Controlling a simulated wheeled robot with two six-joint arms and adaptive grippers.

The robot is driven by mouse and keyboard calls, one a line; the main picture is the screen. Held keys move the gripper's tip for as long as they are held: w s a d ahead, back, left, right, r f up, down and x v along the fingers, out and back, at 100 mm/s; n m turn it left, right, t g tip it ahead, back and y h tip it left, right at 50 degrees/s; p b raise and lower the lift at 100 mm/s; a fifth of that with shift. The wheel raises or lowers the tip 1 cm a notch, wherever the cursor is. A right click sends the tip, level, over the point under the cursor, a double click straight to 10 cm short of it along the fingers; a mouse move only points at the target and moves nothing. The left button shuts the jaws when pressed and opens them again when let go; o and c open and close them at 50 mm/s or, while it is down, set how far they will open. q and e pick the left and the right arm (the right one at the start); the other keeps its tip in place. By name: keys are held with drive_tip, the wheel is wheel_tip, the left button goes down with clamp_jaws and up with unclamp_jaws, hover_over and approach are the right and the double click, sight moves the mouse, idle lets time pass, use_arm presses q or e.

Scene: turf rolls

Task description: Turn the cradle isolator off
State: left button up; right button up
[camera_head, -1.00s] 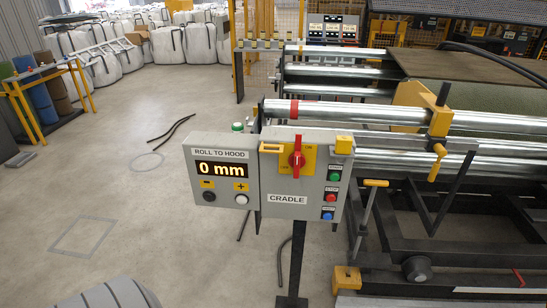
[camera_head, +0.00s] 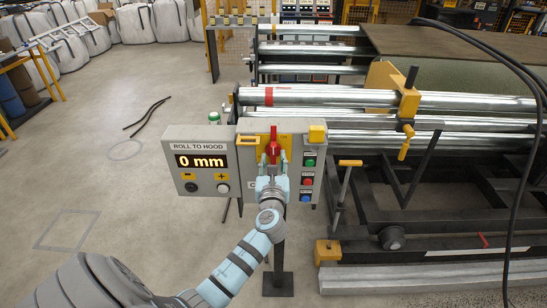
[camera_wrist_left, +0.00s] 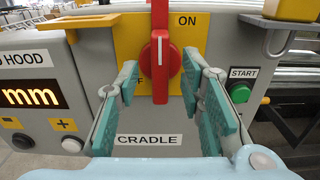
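The cradle isolator is a red rotary handle (camera_wrist_left: 160,58) on a yellow plate (camera_wrist_left: 200,30) of the grey CRADLE box. Its handle stands upright; "ON" is printed at the plate's upper right and the other label is mostly hidden. It also shows in the head view (camera_head: 273,147). My left gripper (camera_wrist_left: 160,88) is open, with its teal fingers to either side of the handle's lower part, apart from it as far as I can see. In the head view my left gripper (camera_head: 271,168) is in front of the box. My right gripper is not in view.
Green START (camera_wrist_left: 240,92), red (camera_head: 307,181) and blue (camera_head: 305,197) buttons sit right of the isolator. The "0 mm" display (camera_head: 201,161) with black and white buttons is at left. Steel rollers (camera_head: 330,98) stand behind. The floor at left is mostly clear.

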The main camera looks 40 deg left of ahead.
use_arm(q)
drive_tip(key=shift+x, duration=1.2)
drive_tip(key=shift+c, duration=0.4)
clamp_jaws()
